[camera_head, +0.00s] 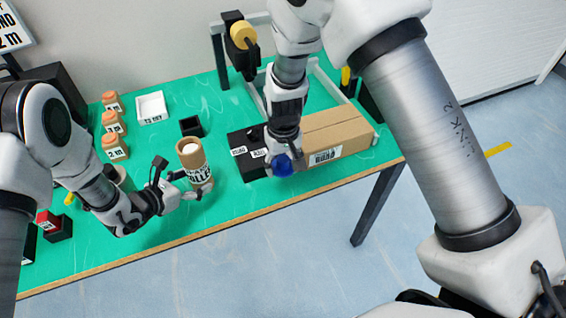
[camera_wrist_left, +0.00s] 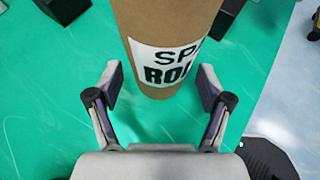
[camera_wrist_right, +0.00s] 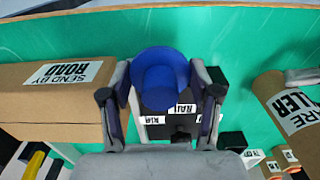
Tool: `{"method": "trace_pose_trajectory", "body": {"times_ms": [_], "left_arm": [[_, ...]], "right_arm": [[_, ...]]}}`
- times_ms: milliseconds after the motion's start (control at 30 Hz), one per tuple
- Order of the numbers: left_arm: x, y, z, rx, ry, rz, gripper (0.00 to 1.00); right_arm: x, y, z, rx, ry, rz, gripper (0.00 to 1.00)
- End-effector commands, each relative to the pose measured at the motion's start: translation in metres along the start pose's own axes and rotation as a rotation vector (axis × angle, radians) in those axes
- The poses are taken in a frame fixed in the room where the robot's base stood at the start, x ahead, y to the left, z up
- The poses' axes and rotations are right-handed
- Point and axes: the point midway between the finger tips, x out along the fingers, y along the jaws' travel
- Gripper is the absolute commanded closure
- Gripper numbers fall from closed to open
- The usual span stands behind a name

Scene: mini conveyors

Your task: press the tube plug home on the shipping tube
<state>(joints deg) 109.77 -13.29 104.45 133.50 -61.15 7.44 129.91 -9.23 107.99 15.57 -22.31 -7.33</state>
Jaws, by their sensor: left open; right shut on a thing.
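The shipping tube (camera_head: 195,168) is a brown cardboard cylinder with a white label, upright on the green table. In the head view something whitish shows inside its open top. My left gripper (camera_head: 188,187) is open with its fingers near the tube's lower part; in the left wrist view the tube (camera_wrist_left: 165,45) stands just beyond the open fingertips (camera_wrist_left: 160,85). The blue tube plug (camera_head: 281,165) is in my right gripper (camera_wrist_right: 160,85), which is shut on it. In the right wrist view the round blue plug (camera_wrist_right: 161,75) sits between the fingers, apart from the tube (camera_wrist_right: 275,92).
A long cardboard box (camera_head: 335,134) lies right of the tube, beside a black tray (camera_head: 240,140) with labelled parts. A small black box (camera_head: 191,127) stands behind the tube.

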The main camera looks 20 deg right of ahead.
Motion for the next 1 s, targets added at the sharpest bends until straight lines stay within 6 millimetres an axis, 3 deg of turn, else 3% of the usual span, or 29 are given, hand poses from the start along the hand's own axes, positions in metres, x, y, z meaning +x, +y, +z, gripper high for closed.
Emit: {"method": "trace_pose_trajectory", "body": {"times_ms": [167,467,567,1000], "left_arm": [[0.018,0.000,-0.002,0.000,0.001,0.000,0.21],[0.020,0.000,0.000,-0.001,0.001,0.000,0.21],[0.020,0.000,0.000,-0.001,0.001,0.000,0.56],[0.020,0.000,-0.001,-0.001,0.002,0.000,0.58]], "right_arm": [[0.011,0.000,0.000,0.000,0.000,0.000,0.62],[0.011,0.000,0.000,0.000,0.000,0.000,0.62],[0.011,0.000,0.000,0.000,0.000,0.000,0.62],[0.011,0.000,0.000,0.000,0.000,0.000,0.62]]}}
